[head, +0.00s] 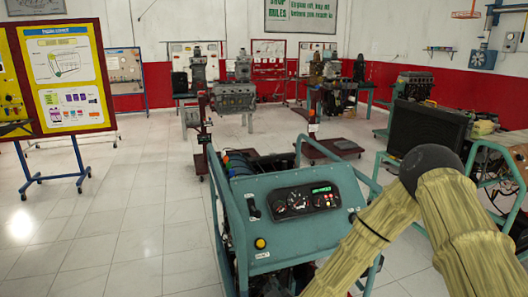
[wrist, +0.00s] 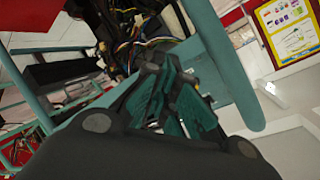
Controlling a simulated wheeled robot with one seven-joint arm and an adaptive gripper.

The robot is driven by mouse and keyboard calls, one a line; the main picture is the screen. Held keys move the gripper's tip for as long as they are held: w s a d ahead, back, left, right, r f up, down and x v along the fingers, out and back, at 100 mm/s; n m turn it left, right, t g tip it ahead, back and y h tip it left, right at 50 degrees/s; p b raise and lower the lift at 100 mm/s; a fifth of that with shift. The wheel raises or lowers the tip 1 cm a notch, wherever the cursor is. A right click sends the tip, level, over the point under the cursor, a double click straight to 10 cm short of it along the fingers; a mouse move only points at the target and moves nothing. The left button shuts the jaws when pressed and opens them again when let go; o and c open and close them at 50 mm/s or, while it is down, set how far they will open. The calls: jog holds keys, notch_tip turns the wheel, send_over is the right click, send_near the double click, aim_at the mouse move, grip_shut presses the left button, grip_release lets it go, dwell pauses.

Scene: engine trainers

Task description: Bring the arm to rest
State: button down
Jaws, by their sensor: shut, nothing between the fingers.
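My arm (head: 445,215) is bent at the right of the head view, with a dark round elbow at the top. Its forearm slopes down and left beside the teal engine trainer (head: 289,236) and leaves the bottom of the picture. My gripper is outside the head view. In the wrist view my gripper (wrist: 165,78) is shut and empty, its dark fingers together. Behind it are the wiring and the teal tubes of a trainer frame (wrist: 222,62). I cannot tell the exact gap between the fingers and the frame.
The trainer's gauge panel (head: 304,200) faces me close in front. A yellow poster board (head: 67,78) stands at the left. The white tiled floor (head: 130,220) is clear between the board and the trainer.

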jog(key=s+d+f+n+g, duration=0.3)
jog(key=s+d+f+g, duration=0.1)
jog(key=s+f, duration=0.7)
jog(key=s+d+f+n+g, duration=0.1)
jog(key=s+d, duration=0.4)
jog(key=s, duration=0.5)
jog(key=s+d+f+n+g+h, duration=0.1)
jog(key=s+d+f+g, duration=0.3)
jog(key=s, duration=0.6)
jog(key=s+d+f+n+g+h, duration=0.1)
jog(key=s+d+f+n+g, duration=0.1)
jog(key=s+d, duration=0.5)
jog(key=s+f+g, duration=0.1)
jog(key=s+g, duration=0.1)
jog(key=s, duration=0.2)
jog(key=shift+d+f+n, duration=0.15)
jog(key=shift+n, duration=0.25)
jog(key=shift+d, duration=0.1)
